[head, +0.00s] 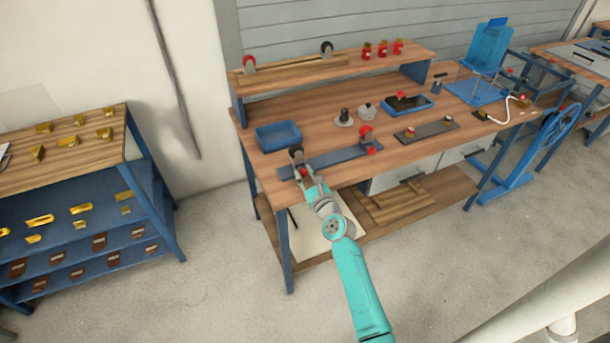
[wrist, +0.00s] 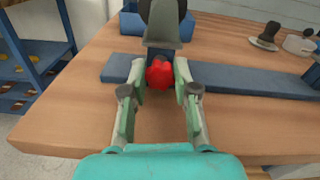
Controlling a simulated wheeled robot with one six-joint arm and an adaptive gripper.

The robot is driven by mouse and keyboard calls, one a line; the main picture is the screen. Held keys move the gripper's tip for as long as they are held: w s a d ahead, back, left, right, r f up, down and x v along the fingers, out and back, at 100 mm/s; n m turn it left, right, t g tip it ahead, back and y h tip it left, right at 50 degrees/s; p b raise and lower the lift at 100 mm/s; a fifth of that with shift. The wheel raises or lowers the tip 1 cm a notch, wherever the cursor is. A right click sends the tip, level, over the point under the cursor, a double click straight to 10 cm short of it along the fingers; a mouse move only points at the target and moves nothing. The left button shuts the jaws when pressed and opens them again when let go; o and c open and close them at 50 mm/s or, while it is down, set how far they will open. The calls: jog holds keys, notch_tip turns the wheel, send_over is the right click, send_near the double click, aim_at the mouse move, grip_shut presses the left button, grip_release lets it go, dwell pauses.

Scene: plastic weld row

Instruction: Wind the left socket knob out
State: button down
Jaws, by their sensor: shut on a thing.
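The left socket knob is a red lobed knob (wrist: 160,74) on the front of a grey socket fixture (wrist: 163,28) with a dark round top. In the wrist view my gripper (wrist: 160,82) has one finger on each side of the knob and is shut on it. In the head view my gripper (head: 303,176) is at the left end of the blue-grey bar (head: 345,160), and the knob is mostly covered there. A second fixture with a red knob (head: 372,151) stands at the bar's right end.
A blue tray (head: 279,135) lies behind the bar on the wooden bench. Grey round parts (head: 367,112) stand behind its right half. A dark plate (head: 426,131) lies to the right. A raised shelf (head: 330,68) runs along the back. The bench front edge is clear.

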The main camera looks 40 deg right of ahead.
jog(key=c, duration=0.9)
grip_release()
jog(key=shift+o, duration=0.2)
jog(key=v, duration=1.2)
jog(key=shift+r, duration=0.1)
